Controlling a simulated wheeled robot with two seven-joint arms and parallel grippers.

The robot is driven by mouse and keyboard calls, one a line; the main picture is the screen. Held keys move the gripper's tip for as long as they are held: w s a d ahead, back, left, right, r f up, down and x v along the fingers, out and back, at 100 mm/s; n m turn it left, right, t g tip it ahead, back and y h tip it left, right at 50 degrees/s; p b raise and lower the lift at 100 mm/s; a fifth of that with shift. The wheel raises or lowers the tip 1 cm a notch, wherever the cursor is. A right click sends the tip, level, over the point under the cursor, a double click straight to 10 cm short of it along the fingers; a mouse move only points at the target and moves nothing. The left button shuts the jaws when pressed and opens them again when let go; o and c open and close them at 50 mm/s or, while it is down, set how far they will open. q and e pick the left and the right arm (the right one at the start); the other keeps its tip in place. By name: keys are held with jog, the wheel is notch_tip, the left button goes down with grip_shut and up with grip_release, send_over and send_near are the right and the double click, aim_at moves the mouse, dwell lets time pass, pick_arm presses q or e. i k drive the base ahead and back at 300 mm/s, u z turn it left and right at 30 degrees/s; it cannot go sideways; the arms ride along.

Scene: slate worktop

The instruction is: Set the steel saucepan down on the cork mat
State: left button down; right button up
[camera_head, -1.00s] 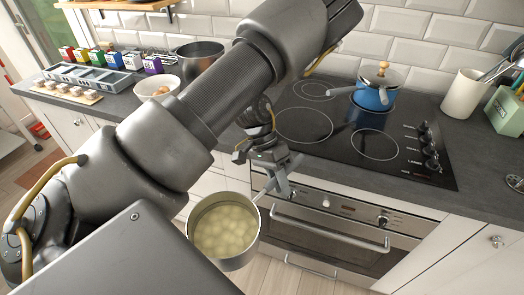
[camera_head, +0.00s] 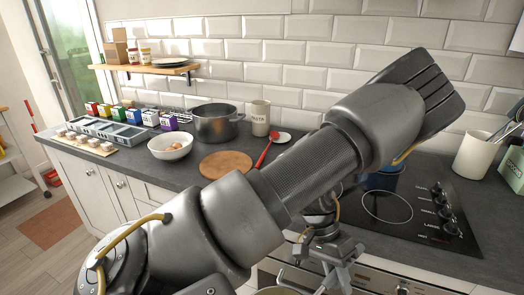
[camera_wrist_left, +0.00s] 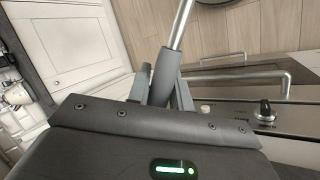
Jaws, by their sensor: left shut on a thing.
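The round cork mat (camera_head: 226,163) lies on the slate worktop, left of the hob, and looks bare. My left gripper (camera_head: 328,277) is low in front of the oven, to the right of the mat and nearer to me. In the left wrist view the gripper (camera_wrist_left: 163,88) is shut on the steel saucepan's handle (camera_wrist_left: 181,24). Only a sliver of the steel saucepan (camera_head: 277,291) shows at the bottom edge of the head view; the rest is out of frame. My right gripper is not in view.
A grey pot (camera_head: 217,126), a white bowl (camera_head: 170,148), a jar (camera_head: 260,118) and a red-handled utensil (camera_head: 264,152) stand or lie around the mat. A blue pot (camera_head: 383,181) on the hob is partly hidden by my arm. A shelf (camera_head: 150,69) hangs above.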

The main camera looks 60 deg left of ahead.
aim_at(202, 169)
jog(key=z, duration=0.95)
jog(key=k, duration=2.1)
jog(key=u, duration=0.8)
